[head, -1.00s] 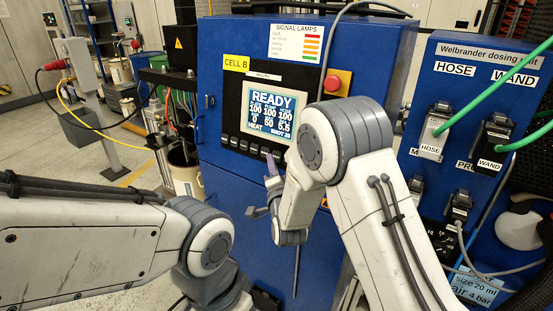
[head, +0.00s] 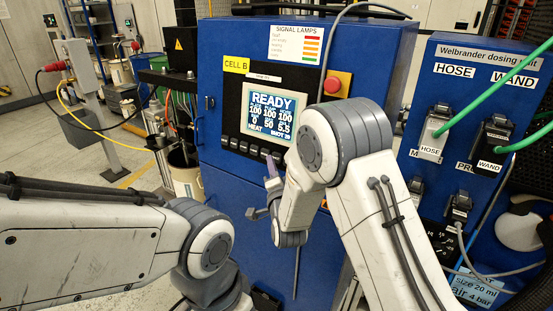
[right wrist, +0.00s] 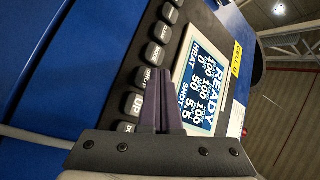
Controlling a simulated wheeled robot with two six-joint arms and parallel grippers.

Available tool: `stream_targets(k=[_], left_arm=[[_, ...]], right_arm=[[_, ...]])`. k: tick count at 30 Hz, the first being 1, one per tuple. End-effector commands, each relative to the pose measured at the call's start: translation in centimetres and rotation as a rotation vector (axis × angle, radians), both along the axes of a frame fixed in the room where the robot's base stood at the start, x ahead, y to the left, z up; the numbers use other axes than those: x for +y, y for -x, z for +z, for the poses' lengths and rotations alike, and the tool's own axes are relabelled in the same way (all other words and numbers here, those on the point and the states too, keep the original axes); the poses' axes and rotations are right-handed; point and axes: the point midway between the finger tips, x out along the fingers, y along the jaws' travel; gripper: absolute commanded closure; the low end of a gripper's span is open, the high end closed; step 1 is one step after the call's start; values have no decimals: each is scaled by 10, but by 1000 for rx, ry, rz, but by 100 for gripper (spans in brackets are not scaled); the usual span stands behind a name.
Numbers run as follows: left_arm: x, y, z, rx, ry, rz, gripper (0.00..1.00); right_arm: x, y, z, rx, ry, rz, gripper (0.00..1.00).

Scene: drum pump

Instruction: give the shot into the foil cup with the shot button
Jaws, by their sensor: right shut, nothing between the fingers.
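The blue control cabinet has a display (head: 272,115) that reads READY, with a row of dark push buttons (head: 252,148) under it. My right gripper (head: 270,166) is in front of the right end of this row, its jaws shut and empty. In the right wrist view the shut dark fingers (right wrist: 160,88) point at the button row, beside the button marked UP (right wrist: 135,104) and below the display (right wrist: 205,80). I cannot tell whether they touch a button, and I cannot read a SHOT label on any. The foil cup is not seen. My left gripper is out of view.
A red emergency stop (head: 337,84) on a yellow base sits right of the display. At right stands a blue dosing unit (head: 425,78) with HOSE and WAND connectors and green hoses. A pale bucket (head: 188,182) stands left of the cabinet. My arm hides the cabinet's lower right.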

Motion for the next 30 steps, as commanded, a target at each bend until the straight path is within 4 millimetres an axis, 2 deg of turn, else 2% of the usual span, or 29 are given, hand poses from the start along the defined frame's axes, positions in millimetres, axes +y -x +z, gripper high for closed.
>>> stream_targets(k=[24, 30], left_arm=[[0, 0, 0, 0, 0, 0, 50], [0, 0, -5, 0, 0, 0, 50]], right_arm=[[0, 0, 0, 0, 0, 0, 100], [-2, -3, -2, -2, 0, -1, 100]])
